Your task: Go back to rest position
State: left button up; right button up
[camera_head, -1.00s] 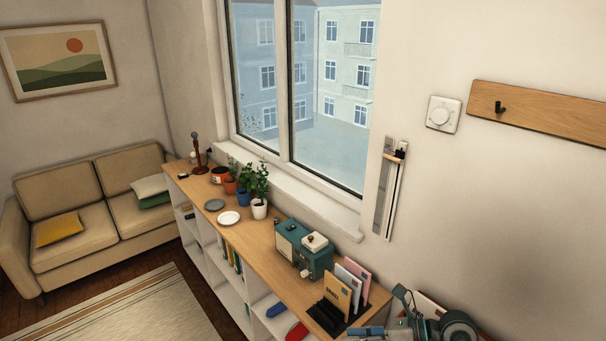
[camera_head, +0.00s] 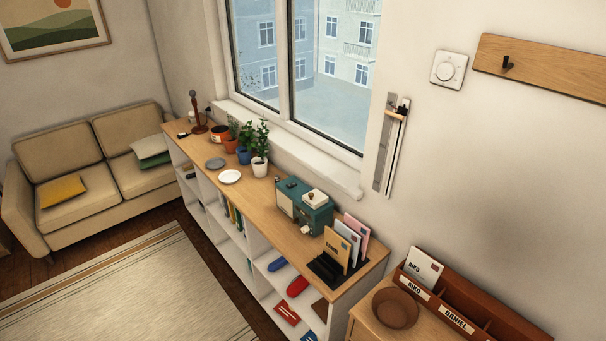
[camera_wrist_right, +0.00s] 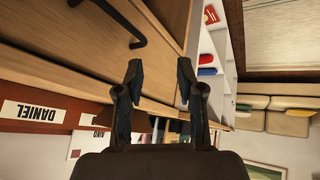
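My right gripper (camera_wrist_right: 159,76) shows in the right wrist view with its two dark fingers apart. I see nothing held between them; it is open. It is in front of a wooden cabinet front (camera_wrist_right: 75,60) with a dark handle (camera_wrist_right: 137,25). Neither gripper shows in the head view, and my left gripper is in no current view.
A brown bowl (camera_head: 396,308) and a red-brown letter sorter (camera_head: 480,305), labelled AIKO and DANIEL, stand on a wooden cabinet at the lower right. A letter (camera_head: 423,266) stands in the sorter. A long shelf unit (camera_head: 255,218) runs below the window. The rug area (camera_head: 130,290) is clear.

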jog(key=s+a+f+g+y, duration=0.15)
jog(key=s+f+g, duration=0.25)
jog(key=s, duration=0.5)
notch_tip(320, 180, down, 22)
jog(key=g, duration=0.1)
jog(key=s+d+f+g, duration=0.1)
jog(key=s+d+f, duration=0.1)
jog(key=s+f, duration=1.4)
notch_tip(320, 180, down, 2)
jog(key=shift+s+f+h, duration=0.2)
jog(key=shift+s+h, duration=0.05)
jog(key=shift+h, duration=0.1)
jog(key=shift+s, duration=0.1)
